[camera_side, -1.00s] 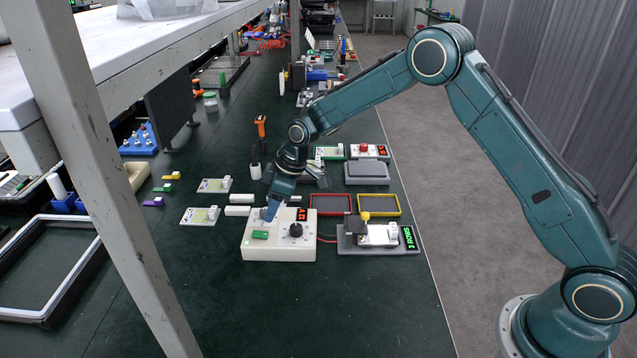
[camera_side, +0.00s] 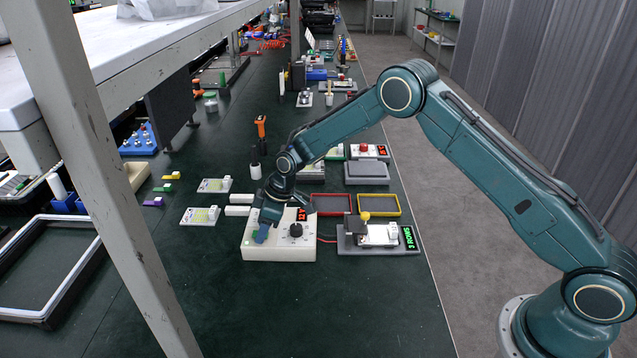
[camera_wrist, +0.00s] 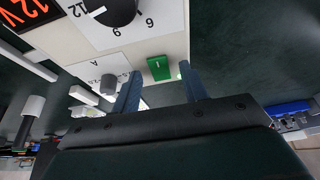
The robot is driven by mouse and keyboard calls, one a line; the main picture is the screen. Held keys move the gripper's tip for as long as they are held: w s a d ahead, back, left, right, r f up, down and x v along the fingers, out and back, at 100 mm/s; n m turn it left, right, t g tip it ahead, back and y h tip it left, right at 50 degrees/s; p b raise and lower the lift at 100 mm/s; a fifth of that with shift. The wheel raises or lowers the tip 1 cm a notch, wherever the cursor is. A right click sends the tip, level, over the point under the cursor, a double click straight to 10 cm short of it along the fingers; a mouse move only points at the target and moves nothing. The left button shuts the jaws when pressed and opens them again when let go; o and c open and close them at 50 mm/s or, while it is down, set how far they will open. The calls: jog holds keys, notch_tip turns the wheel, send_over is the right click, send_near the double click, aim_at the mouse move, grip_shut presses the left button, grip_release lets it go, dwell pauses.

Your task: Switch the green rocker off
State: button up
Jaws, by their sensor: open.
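The green rocker (camera_wrist: 159,68) sits on the cream control box (camera_side: 280,252), beside the black dial (camera_side: 295,228). In the wrist view the rocker lies just beyond and between the two blue fingertips of my gripper (camera_wrist: 158,82). In the side view my gripper (camera_side: 262,235) is low over the left part of the box, and its fingers hide the rocker there. The fingers are apart with nothing between them. I cannot tell whether a finger touches the rocker. The box's red display (camera_side: 301,214) is lit, and in the wrist view it reads 12V (camera_wrist: 22,12).
To the right a grey base (camera_side: 350,244) carries a white device with a yellow knob and a green display (camera_side: 408,238). Red and yellow trays (camera_side: 379,204) lie behind it. White blocks (camera_side: 239,211) and small plates (camera_side: 200,216) lie left. The table front is clear.

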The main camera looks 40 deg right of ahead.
grip_shut()
jog(key=shift+a+g+h, duration=0.15)
jog(key=shift+g+h, duration=0.15)
jog(key=shift+w+a+g+h, duration=0.15)
jog(key=shift+w+g+h, duration=0.1)
jog(key=shift+g+h, duration=0.45)
grip_release()
jog(key=shift+r, duration=0.15)
